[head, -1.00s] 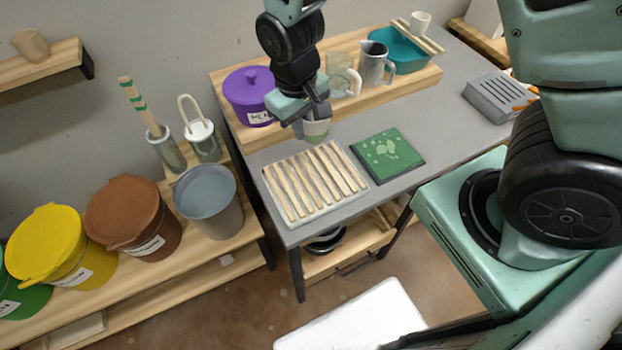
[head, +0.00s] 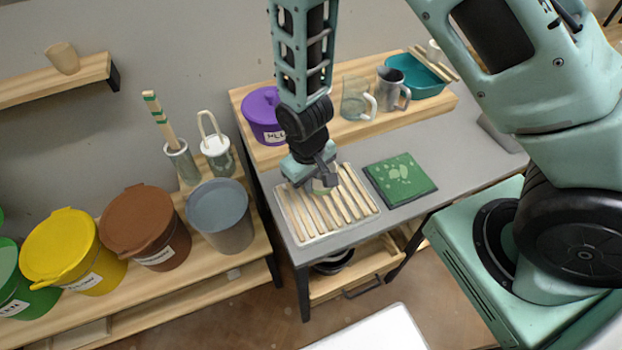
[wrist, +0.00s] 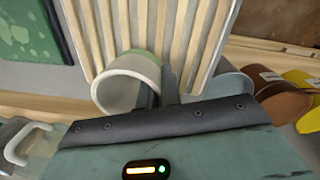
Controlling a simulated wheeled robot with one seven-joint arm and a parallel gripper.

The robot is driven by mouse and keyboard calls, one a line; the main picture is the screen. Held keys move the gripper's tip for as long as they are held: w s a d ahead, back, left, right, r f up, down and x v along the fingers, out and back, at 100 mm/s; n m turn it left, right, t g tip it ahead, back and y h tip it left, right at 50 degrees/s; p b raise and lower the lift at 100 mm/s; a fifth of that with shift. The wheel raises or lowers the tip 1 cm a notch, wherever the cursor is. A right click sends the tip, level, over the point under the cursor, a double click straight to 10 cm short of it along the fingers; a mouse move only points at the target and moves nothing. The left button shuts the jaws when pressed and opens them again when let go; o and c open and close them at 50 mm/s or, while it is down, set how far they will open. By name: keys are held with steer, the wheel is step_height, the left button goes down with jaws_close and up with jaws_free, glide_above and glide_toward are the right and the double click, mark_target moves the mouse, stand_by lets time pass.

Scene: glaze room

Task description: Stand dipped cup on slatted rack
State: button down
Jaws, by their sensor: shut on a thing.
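The dipped cup (head: 322,189), pale with a green glazed part, is at the tip of my gripper (head: 325,178) over the back part of the slatted rack (head: 303,222). My gripper is shut on the cup's wall. In the wrist view the cup (wrist: 122,92) shows its pale open mouth towards the camera, with the green part (wrist: 142,57) on the far side against the slats (wrist: 175,35). I cannot tell whether the cup touches the slats. In the head view my gripper hides most of it.
A green spotted mat (head: 400,179) lies right of the rack. Behind are a purple lidded pot (head: 262,112), a glass jug (head: 354,101), a grey jug (head: 390,92) and a teal basin (head: 420,78). A grey bucket (head: 220,215) stands left. The rack's front slats are clear.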

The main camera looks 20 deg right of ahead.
steer(key=shift+f, duration=0.1)
steer(key=shift+f, duration=0.15)
steer(key=c, duration=1.6)
jaws_free()
step_height(320, 180, up, 12)
steer(key=f+b, duration=0.1)
steer(key=s+a+r+n+y, duration=0.1)
steer(key=s+a+r+n, duration=0.2)
steer(key=s+r, duration=0.9)
steer(key=s+n, duration=0.1)
steer(key=s, duration=0.3)
steer(key=shift+a, duration=0.2)
steer(key=shift+r, duration=0.1)
